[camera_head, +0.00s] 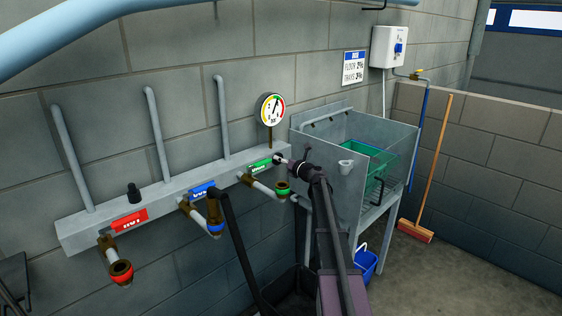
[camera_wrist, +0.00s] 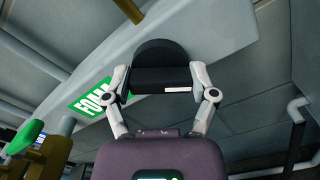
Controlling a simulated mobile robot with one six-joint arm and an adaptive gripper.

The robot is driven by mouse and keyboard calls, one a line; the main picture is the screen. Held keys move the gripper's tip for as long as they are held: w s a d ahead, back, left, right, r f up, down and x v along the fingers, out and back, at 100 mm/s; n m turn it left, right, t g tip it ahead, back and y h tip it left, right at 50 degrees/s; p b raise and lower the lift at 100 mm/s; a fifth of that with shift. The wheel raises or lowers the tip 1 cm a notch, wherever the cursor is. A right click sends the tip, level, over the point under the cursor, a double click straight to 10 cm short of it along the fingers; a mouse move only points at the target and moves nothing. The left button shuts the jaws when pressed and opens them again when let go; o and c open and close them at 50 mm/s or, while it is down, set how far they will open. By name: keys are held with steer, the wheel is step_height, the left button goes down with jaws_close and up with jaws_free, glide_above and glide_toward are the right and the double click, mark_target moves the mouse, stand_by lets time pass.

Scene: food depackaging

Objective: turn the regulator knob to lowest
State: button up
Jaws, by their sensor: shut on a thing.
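The regulator knob (camera_wrist: 162,70) is black with a rounded top and a small white mark on its lower edge. It sits on the grey manifold rail. My gripper (camera_wrist: 160,84) has one finger on each side of the knob and is shut on it. In the head view, my gripper (camera_head: 283,161) is at the right end of the rail, beside the green label (camera_head: 260,166), and mostly covers the knob. A round pressure gauge (camera_head: 271,109) with a coloured dial stands above. The knob's scale cannot be read.
The rail (camera_head: 78,234) also carries red (camera_head: 128,221) and blue (camera_head: 203,189) labels, valves below and a black knob at left. A sink (camera_head: 331,178) stands close right of my arm. A broom (camera_head: 416,233) leans on the wall, and a blue bucket (camera_head: 366,266) is under the sink.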

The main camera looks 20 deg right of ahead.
steer(key=shift+w+n, duration=0.2)
steer(key=shift+n, duration=0.3)
steer(key=n, duration=0.5)
steer(key=shift+a+r, duration=0.1)
steer(key=shift+o, duration=0.2)
steer(key=n, duration=0.6)
steer(key=shift+w+n, duration=0.1)
steer(key=shift+n, duration=0.2)
steer(key=n, duration=0.6)
steer(key=shift+a, duration=0.1)
steer(key=n, duration=0.6)
